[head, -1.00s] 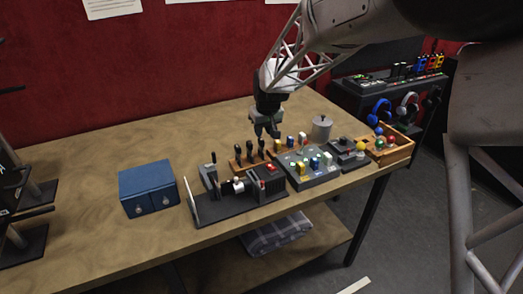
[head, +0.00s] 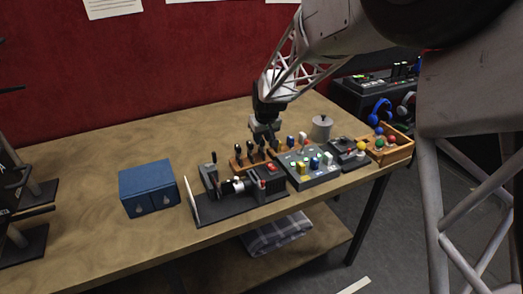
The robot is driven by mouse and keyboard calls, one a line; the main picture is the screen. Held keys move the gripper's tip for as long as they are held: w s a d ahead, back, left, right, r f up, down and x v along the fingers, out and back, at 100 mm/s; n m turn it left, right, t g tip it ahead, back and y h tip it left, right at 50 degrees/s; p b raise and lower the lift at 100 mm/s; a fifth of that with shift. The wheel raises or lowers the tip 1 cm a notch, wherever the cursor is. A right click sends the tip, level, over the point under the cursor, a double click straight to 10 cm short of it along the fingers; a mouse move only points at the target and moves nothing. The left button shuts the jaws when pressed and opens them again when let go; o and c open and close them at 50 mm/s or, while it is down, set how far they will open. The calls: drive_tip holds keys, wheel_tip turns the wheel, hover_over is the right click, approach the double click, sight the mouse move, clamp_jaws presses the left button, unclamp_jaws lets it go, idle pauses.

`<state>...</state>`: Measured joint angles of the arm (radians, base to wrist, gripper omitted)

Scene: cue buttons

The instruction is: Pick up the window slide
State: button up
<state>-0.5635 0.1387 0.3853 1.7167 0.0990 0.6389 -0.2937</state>
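I cannot single out the window slide by its looks at this size. A wooden rack (head: 237,163) in the middle of the table holds several small upright pieces with dark, yellow, blue and white-red tops. My gripper (head: 265,139) points down over the rack, close to the dark-topped pieces, and hides part of it. I cannot tell whether its fingers are apart or whether they touch a piece. In front of the rack, a black base (head: 225,207) carries a small projector-like device (head: 266,182) and a white upright panel (head: 191,201).
A blue box (head: 148,188) stands to the left. A grey panel with coloured buttons (head: 315,180), a dark lever device (head: 346,153), a grey lidded pot (head: 321,128) and a wooden tray of coloured balls (head: 401,152) crowd the right. The table's left and back are clear.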

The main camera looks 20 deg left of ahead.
sight(262, 151)
drive_tip(key=shift+x, duration=1.9)
clamp_jaws()
